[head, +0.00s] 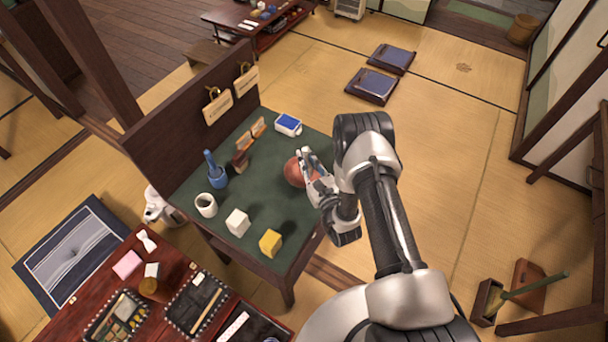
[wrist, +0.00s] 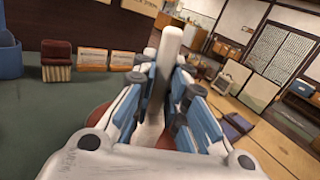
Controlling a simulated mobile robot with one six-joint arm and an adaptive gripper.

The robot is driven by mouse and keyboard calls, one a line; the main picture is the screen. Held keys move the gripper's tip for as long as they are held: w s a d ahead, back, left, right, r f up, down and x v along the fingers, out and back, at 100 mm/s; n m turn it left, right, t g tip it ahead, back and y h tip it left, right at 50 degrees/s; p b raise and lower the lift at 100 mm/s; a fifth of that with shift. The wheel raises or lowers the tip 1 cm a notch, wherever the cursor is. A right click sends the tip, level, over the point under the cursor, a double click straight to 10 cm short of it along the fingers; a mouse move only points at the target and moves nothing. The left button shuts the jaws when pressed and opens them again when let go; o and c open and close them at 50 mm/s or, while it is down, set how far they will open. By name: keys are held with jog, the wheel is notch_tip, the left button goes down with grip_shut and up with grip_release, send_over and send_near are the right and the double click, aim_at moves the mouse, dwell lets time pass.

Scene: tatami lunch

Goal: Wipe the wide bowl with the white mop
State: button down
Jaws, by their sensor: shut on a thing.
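My gripper (head: 312,172) is over the right part of the green-topped table, at the reddish-brown wide bowl (head: 292,173). In the wrist view my gripper (wrist: 165,88) has its blue-padded fingers closed around a pale, upright stick-like piece (wrist: 171,45), which appears to be the white mop. Its lower end is hidden between the fingers. Reddish parts of the bowl (wrist: 93,118) show below and beside the fingers. I cannot tell whether the mop touches the bowl. My gripper covers the bowl's right side in the head view.
The green table (head: 232,190) also holds a blue holder (head: 217,178), a white cup (head: 206,205), a white block (head: 238,222), a yellow block (head: 270,243), a brown brush-like piece (head: 240,160) and a blue-and-white box (head: 288,124). A dark panel (head: 185,115) stands along its far edge.

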jog(key=shift+w, duration=0.1)
jog(key=n+g+y+b, duration=0.1)
jog(key=y, duration=0.1)
jog(key=n+y, duration=0.1)
jog(key=shift+w+d+f+n+g+y+b, duration=0.1)
jog(key=shift+d+n+g+y+b, duration=0.05)
jog(key=shift+n+g+y+b, duration=0.2)
jog(key=n+g+y+b, duration=0.2)
jog(key=g+y+b, duration=0.1)
jog(key=shift+f+n+y, duration=0.1)
jog(key=shift+n+y, duration=0.15)
jog(key=shift+n, duration=0.1)
jog(key=n+g+y+b, duration=0.1)
jog(key=g+b, duration=0.1)
jog(key=n+g+y+b, duration=0.1)
jog(key=n+g+b, duration=0.1)
jog(key=g+b, duration=0.1)
jog(key=n+g+y+b, duration=0.2)
jog(key=g, duration=0.1)
jog(key=shift+w+a+b, duration=0.1)
jog(key=shift+a+b, duration=0.25)
jog(key=shift+a+r+n+g, duration=0.1)
jog(key=shift+r+n+g, duration=0.05)
jog(key=shift+n+g, duration=0.9)
jog(key=shift+r+n+g, duration=0.15)
jog(key=shift+n+g, duration=0.5)
jog(key=shift+g, duration=0.75)
jog(key=shift+p, duration=0.4)
